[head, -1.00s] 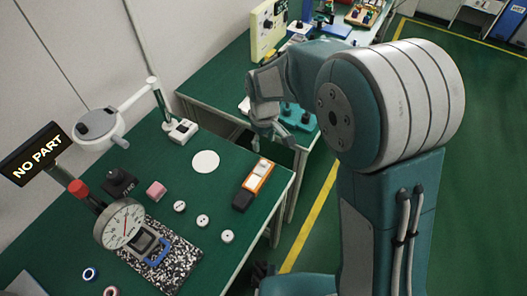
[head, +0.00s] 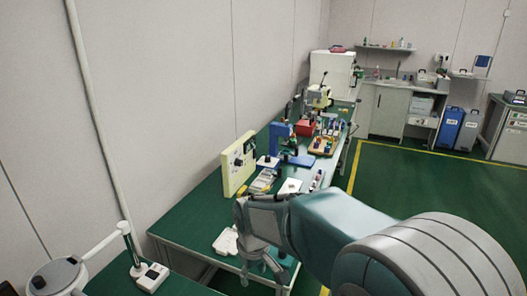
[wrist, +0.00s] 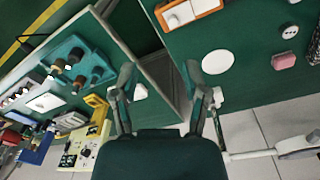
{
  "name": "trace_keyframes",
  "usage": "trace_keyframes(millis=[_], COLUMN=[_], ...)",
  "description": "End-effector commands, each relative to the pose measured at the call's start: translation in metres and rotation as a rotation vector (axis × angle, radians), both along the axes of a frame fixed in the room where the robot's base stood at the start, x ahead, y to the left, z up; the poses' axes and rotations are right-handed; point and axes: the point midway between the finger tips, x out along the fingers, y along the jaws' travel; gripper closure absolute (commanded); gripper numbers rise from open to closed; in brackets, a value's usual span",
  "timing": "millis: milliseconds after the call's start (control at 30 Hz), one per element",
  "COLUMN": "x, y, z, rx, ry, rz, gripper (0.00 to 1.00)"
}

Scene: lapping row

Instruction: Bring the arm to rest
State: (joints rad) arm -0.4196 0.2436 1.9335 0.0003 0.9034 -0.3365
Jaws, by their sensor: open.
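My arm reaches in from the lower right of the head view, bent over the edge of the green-topped far bench (head: 190,222). My gripper (head: 262,268) hangs at its end with the fingers pointing down, near the bench's close end. In the wrist view my gripper (wrist: 161,78) has its two fingers apart, with nothing between them. Beyond them are the gap between the two benches and a small white thing (wrist: 140,92).
The far bench carries a cream box (head: 238,163), a blue press (head: 281,140) and several small items. A magnifier lamp (head: 55,278) stands at lower left. The wrist view shows a teal fixture (wrist: 80,62), white disc (wrist: 217,62) and pink block (wrist: 285,61). Green floor (head: 430,180) is clear at right.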

Motion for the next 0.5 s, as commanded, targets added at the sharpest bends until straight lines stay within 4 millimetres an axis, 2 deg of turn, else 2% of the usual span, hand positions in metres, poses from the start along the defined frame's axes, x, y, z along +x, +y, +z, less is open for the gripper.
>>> trace_keyframes(millis=[33,200,500], x=[-0.005,-0.029,-0.086], y=[-0.015,-0.058,-0.121], z=[0.017,0.056,0.102], rx=[0.013,0.046,0.102], ry=[-0.026,-0.095,-0.22], rz=[-0.041,-0.176,-0.408], gripper=[0.41,0.41,0.41])
